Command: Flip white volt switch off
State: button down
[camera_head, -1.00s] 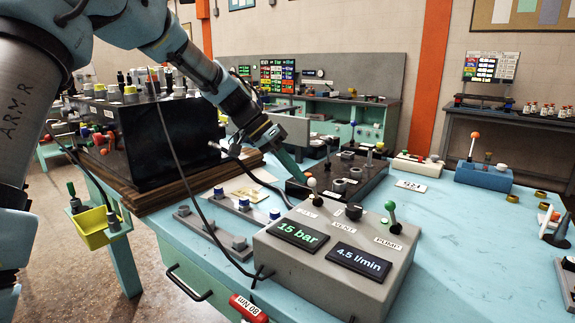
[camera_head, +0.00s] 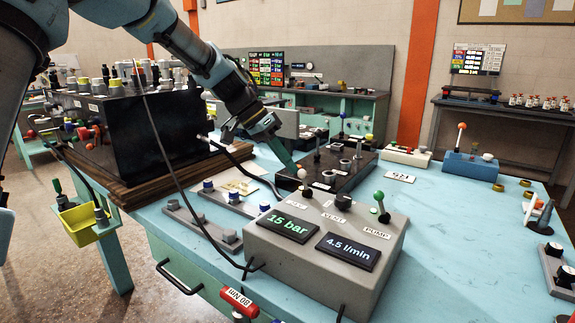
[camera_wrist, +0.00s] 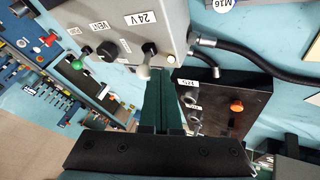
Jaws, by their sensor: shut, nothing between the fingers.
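The white-tipped lever switch (camera_head: 302,174) stands at the back left of the grey control box (camera_head: 262,247), leaning slightly left in the head view. In the wrist view the white lever (camera_wrist: 147,57) sticks out beside the "24 V" label (camera_wrist: 141,18). My gripper (camera_head: 295,169) has dark green fingers, pressed together and empty. Its tips are right beside the white lever head. In the wrist view the fingertips (camera_wrist: 162,73) are just below the lever; I cannot tell whether they touch it.
A green-tipped PUMP lever (camera_head: 380,199) and a black VENT knob (camera_head: 343,202) share the box. A dark block with fittings (camera_head: 345,173) lies behind it. A black cable hangs at its left.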

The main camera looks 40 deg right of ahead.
aim_at(302, 171)
jog(key=shift+s+d+r+t+y, duration=0.2)
jog(key=shift+s+r+t, duration=0.1)
jog(key=shift+s+t, duration=0.3)
jog(key=shift+s+d+r+t+y, duration=0.1)
jog(key=shift+s+r+t+y, duration=0.25)
jog(key=shift+t, duration=0.35)
jog(key=shift+s+d+r+m+t, duration=0.1)
jog(key=shift+s+m+t, duration=0.1)
jog(key=shift+s+t, duration=0.3)
jog(key=shift+s+d+r+m+t, duration=0.1)
jog(key=shift+s+m+t, duration=0.1)
jog(key=shift+s+t, duration=0.3)
jog(key=shift+s, duration=0.15)
jog(key=shift+y, duration=0.25)
jog(key=shift+r, duration=0.1)
jog(key=shift+r+p, duration=0.5)
jog(key=shift+r, duration=0.2)
